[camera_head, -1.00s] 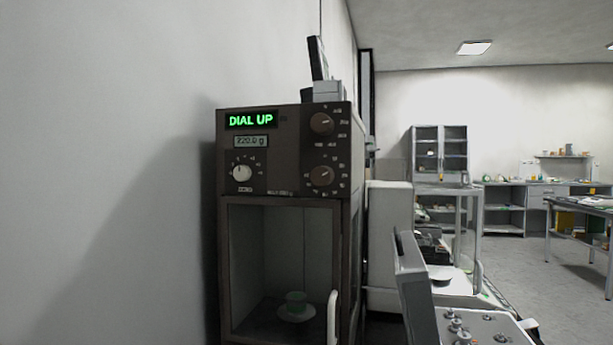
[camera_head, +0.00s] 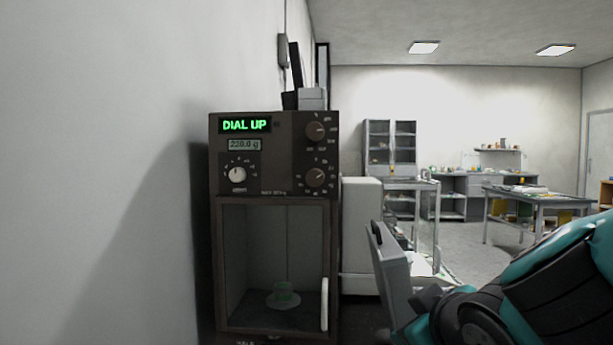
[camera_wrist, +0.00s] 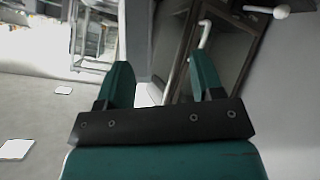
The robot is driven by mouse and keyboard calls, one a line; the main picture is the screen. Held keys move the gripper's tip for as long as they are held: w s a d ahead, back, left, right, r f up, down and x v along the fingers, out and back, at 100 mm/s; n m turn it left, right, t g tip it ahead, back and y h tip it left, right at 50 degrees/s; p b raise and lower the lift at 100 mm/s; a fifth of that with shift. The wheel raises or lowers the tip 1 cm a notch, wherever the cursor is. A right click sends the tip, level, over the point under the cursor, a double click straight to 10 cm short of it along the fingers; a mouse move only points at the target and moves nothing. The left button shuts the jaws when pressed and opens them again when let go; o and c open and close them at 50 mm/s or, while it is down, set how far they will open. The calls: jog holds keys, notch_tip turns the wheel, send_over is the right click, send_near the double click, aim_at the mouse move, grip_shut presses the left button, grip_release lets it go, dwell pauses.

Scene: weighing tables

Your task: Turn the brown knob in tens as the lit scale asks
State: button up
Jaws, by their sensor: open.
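The brown scale (camera_head: 222,190) stands against the left wall in the head view. Its lit sign (camera_head: 245,125) reads DIAL UP in green, and the small display (camera_head: 244,144) below reads 220.0 g. Two brown knobs sit on the panel's right side, an upper knob (camera_head: 315,131) and a lower knob (camera_head: 315,178). A white knob (camera_head: 237,175) is at lower left. No knob touches the fingers.
A white handle (camera_head: 324,304) sticks out at the scale's lower right. Paler instruments (camera_head: 361,230) stand to its right. A cabinet (camera_head: 391,160) and a work table (camera_head: 545,197) stand farther back, with open floor between.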

jog(key=w+a+r+n+t+y, duration=0.1)
jog(key=w+a+r+n+t, duration=0.1)
jog(key=a+r+n+t, duration=0.5)
jog(key=t+y+p, duration=0.1)
jog(key=y+p, duration=0.1)
jog(key=y, duration=0.2)
send_near(316, 179)
jog(key=shift+n, duration=0.3)
jog(key=p+x, duration=0.8)
jog(key=x, duration=0.2)
jog(key=shift+w+r, duration=0.1)
jog(key=shift+w, duration=0.1)
jog(key=shift+w+a, duration=0.2)
jog(key=shift+w, duration=0.2)
jog(key=c, duration=0.9)
